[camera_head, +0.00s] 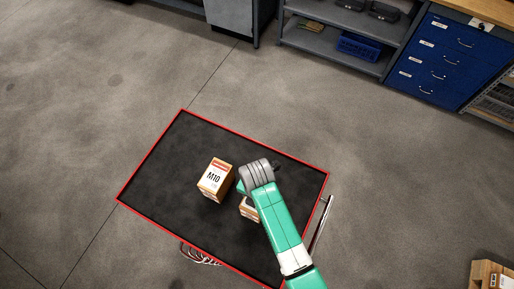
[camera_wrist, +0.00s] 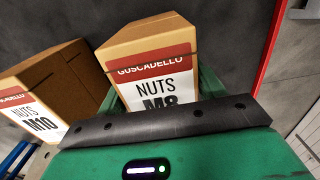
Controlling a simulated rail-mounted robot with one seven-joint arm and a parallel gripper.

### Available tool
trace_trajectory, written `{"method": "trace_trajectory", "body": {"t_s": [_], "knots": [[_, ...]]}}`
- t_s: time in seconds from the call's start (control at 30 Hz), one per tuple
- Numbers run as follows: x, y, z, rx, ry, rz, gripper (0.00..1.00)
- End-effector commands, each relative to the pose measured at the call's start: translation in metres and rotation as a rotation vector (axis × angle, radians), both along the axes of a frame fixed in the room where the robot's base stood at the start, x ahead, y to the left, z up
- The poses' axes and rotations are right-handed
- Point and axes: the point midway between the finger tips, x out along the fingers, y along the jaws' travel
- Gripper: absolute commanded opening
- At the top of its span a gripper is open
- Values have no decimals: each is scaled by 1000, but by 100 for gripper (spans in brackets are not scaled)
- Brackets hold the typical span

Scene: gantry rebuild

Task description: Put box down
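My gripper (camera_head: 244,190) is over the right half of a black cart top with a red rim (camera_head: 150,156). In the wrist view its green fingers lie along both sides of a cardboard box labelled "NUTS M8" (camera_wrist: 158,78), and it appears shut on it. In the head view this M8 box (camera_head: 249,210) is mostly hidden under my gripper and arm. I cannot tell whether its bottom touches the cart top. A second box, labelled M10 (camera_head: 215,179), stands upright on the cart just left of it. The M10 box also shows at the left of the wrist view (camera_wrist: 38,108).
The cart top is bare at its left and far sides. A metal handle (camera_head: 321,222) runs along its right side, and cables (camera_head: 198,255) hang at its near edge. Blue drawers (camera_head: 441,58) and a grey shelf (camera_head: 335,47) stand far behind. Another box (camera_head: 490,274) is at the lower right.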

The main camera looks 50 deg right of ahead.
Motion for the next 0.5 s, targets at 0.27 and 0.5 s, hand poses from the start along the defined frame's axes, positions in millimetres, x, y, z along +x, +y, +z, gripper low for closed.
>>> {"method": "trace_trajectory", "body": {"t_s": [0.27,0.5], "knots": [[0,0,0,0,0,0,85],[1,0,25,-2,-3,0,85]]}}
